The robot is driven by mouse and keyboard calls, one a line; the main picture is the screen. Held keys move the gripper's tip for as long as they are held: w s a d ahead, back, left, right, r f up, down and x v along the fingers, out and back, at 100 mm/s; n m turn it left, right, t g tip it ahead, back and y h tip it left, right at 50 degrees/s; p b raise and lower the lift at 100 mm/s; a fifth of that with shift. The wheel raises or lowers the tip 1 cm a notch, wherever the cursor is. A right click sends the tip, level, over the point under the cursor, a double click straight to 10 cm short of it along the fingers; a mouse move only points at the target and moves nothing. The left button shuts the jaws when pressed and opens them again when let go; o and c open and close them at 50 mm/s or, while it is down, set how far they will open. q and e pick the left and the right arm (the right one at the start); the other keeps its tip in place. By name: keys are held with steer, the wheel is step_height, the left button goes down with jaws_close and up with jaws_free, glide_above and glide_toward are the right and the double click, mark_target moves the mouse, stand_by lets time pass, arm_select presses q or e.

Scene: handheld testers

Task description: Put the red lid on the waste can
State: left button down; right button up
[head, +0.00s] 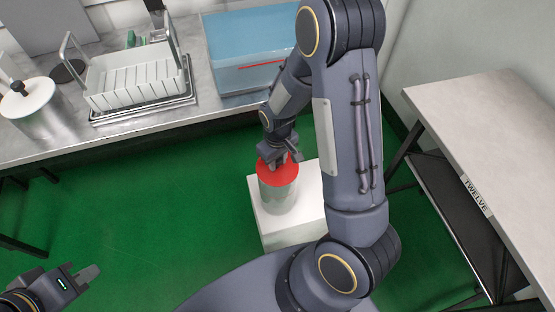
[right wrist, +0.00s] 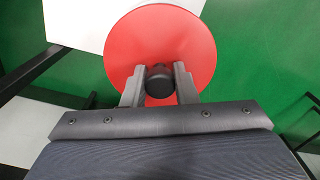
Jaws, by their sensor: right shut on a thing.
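The red lid (head: 277,173) is at the top of the silver waste can (head: 278,194), which stands upright on a white block. In the head view the lid covers the can's mouth; I cannot tell whether it is fully seated. My right gripper (head: 279,160) is above the lid. In the right wrist view the red lid (right wrist: 160,45) lies beyond the fingers, and my right gripper (right wrist: 159,83) is shut on its dark knob (right wrist: 160,80). The can is hidden there. My left gripper (head: 85,274) is at the lower left, apart from everything, its fingers seemingly spread.
The white block (head: 285,237) stands on the green floor (head: 140,220). A steel counter behind holds a white rack (head: 135,80), a blue water tank (head: 250,45) and a steel pot with white lid (head: 35,105). A table (head: 490,130) marked TWELVE stands right.

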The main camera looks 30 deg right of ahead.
steer(key=shift+f+b, duration=0.45)
steer(key=shift+f, duration=0.15)
steer(key=o, duration=1)
steer(key=shift+r, duration=0.1)
steer(key=shift+r, duration=0.2)
step_height(320, 180, up, 12)
steer(key=p, duration=0.4)
steer(key=s+a+r+m+t+y, duration=0.1)
steer(key=s+r+t, duration=0.1)
steer(key=s+r, duration=0.3)
steer(key=s+a+r+m+t+y, duration=0.1)
steer(key=s+r, duration=0.4)
steer(key=s, duration=0.1)
steer(key=s+a+r+m+t+y, duration=0.1)
steer(key=s+a+r+t, duration=0.1)
steer(key=s+r, duration=0.3)
steer(key=shift+s+a+t+y, duration=0.1)
steer(key=shift+s+t+y, duration=0.2)
steer(key=shift+s+y, duration=0.15)
